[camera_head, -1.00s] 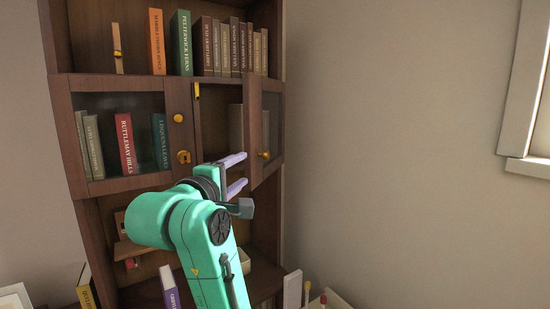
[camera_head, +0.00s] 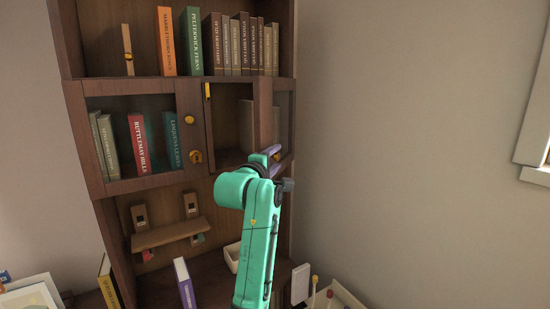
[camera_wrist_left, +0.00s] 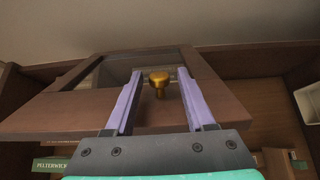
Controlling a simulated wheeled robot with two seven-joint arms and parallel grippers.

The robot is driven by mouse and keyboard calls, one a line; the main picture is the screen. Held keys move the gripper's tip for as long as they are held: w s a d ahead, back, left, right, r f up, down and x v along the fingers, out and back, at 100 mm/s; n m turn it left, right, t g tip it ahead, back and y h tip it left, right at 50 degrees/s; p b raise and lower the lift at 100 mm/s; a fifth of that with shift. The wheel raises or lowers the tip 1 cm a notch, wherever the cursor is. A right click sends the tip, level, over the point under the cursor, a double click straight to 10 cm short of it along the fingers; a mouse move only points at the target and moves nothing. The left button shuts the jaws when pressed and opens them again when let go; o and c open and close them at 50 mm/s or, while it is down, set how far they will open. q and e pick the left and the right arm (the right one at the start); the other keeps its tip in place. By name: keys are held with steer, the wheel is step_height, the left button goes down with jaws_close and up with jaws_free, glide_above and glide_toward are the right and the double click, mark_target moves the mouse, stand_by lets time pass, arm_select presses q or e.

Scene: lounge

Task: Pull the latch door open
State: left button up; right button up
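The right-hand cabinet door (camera_head: 264,112) has a dark wood frame and a glass pane, and stands swung out, with the open shelf space visible to its left. It fills the middle of the left wrist view (camera_wrist_left: 60,111). Its round gold knob (camera_wrist_left: 158,79) sits between the two purple fingers of my left gripper (camera_wrist_left: 157,84). The fingers are apart, with a gap on both sides of the knob. In the head view, my left gripper (camera_head: 275,155) is at the door's lower part, and my arm partly hides it. My right gripper is not in view.
Books line the shelf above. Below are a small wooden shelf (camera_head: 170,236) and a white bin (camera_head: 232,257).

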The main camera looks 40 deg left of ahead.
arm_select(q)
jaws_close()
steer(key=shift+f, duration=0.1)
stand_by(1.1)
